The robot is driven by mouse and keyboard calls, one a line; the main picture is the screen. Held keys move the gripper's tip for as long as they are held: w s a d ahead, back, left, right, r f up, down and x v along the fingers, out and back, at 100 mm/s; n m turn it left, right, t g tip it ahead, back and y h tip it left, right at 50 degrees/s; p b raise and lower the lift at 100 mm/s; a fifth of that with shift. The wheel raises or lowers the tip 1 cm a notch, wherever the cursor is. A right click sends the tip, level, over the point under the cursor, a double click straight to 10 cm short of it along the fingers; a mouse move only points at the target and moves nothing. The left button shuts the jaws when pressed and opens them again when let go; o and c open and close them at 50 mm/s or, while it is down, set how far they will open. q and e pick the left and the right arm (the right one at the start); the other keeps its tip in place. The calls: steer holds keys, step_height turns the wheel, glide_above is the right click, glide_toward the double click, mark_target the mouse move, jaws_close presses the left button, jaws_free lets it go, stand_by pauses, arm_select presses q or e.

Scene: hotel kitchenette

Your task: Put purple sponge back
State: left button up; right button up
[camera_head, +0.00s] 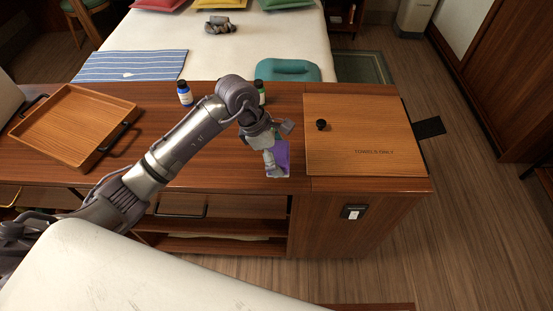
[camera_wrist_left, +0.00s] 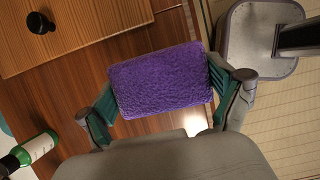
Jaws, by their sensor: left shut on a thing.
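The purple sponge (camera_head: 282,158) is a flat, rough-textured block. It fills the middle of the left wrist view (camera_wrist_left: 160,82), between the two teal-padded fingers. My left gripper (camera_head: 274,150) is shut on the sponge and holds it over the front edge of the wooden counter (camera_head: 230,130), left of the lidded wooden section. The gripper hides part of the sponge in the head view. My right gripper does not show.
A wooden lid (camera_head: 365,125) with a black knob lies at the counter's right. A wooden tray (camera_head: 75,125) sits at the left. A blue bottle (camera_head: 185,94) and a green bottle (camera_head: 261,92) stand at the back edge. A bed (camera_head: 270,40) lies beyond.

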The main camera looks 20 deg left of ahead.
arm_select(q)
steer(key=shift+w+a+f, duration=0.4)
steer(key=shift+w+f, duration=0.05)
steer(key=shift+w, duration=0.2)
step_height(320, 180, down, 3)
steer(key=shift+f+p, duration=0.1)
steer(key=shift+p, duration=0.4)
steer(key=shift+f, duration=0.4)
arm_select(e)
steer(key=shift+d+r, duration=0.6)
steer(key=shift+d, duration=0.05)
arm_select(q)
steer(key=shift+f, duration=0.15)
steer(key=o, duration=0.9)
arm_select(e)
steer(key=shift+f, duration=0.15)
